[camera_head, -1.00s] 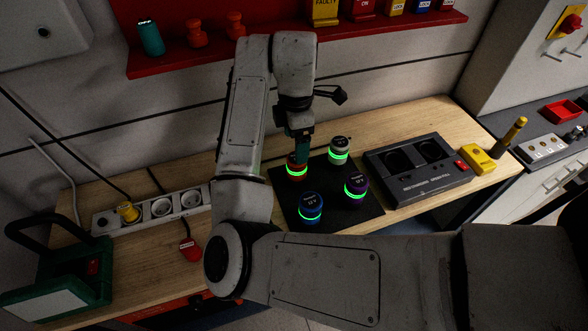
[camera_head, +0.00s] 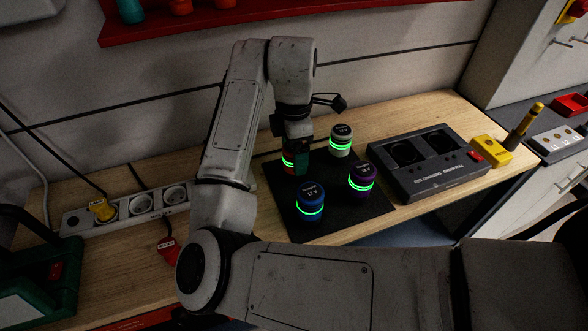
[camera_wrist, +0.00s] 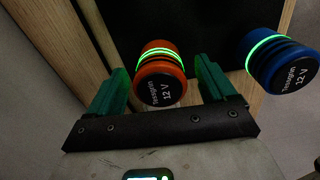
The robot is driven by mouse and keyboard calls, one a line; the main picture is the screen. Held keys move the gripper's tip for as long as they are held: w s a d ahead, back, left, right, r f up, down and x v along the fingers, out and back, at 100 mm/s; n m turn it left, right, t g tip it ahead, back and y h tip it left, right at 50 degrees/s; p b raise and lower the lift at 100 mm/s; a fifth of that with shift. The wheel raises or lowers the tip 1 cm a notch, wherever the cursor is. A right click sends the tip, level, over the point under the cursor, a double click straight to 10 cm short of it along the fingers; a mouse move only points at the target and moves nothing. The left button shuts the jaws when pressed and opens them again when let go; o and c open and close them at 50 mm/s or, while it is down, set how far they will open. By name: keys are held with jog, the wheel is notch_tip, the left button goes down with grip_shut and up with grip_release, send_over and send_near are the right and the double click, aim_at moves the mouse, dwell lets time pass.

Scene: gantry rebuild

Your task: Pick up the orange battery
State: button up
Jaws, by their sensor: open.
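The orange battery (camera_wrist: 160,75) stands between the two green fingers of my gripper (camera_wrist: 162,84) in the wrist view, with a glowing green ring and a dark 12 V cap. The fingers lie on either side of it and are apart, with visible gaps. In the head view the orange battery (camera_head: 288,166) stands on the black mat (camera_head: 340,217), partly hidden by my gripper (camera_head: 301,160), which reaches down over it. The blue battery (camera_head: 310,203) also shows in the wrist view (camera_wrist: 275,60), right of the right finger.
A purple battery (camera_head: 361,182) and a white battery (camera_head: 341,141) stand on the same mat. A dark charging station (camera_head: 425,165) is to the right, beside a yellow block with a handle (camera_head: 492,151). A power strip (camera_head: 135,205) lies at left. A red shelf (camera_head: 200,22) hangs on the wall.

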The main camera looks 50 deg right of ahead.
jog(key=shift+f, duration=0.5)
jog(key=shift+r, duration=0.1)
jog(key=c, duration=1.4)
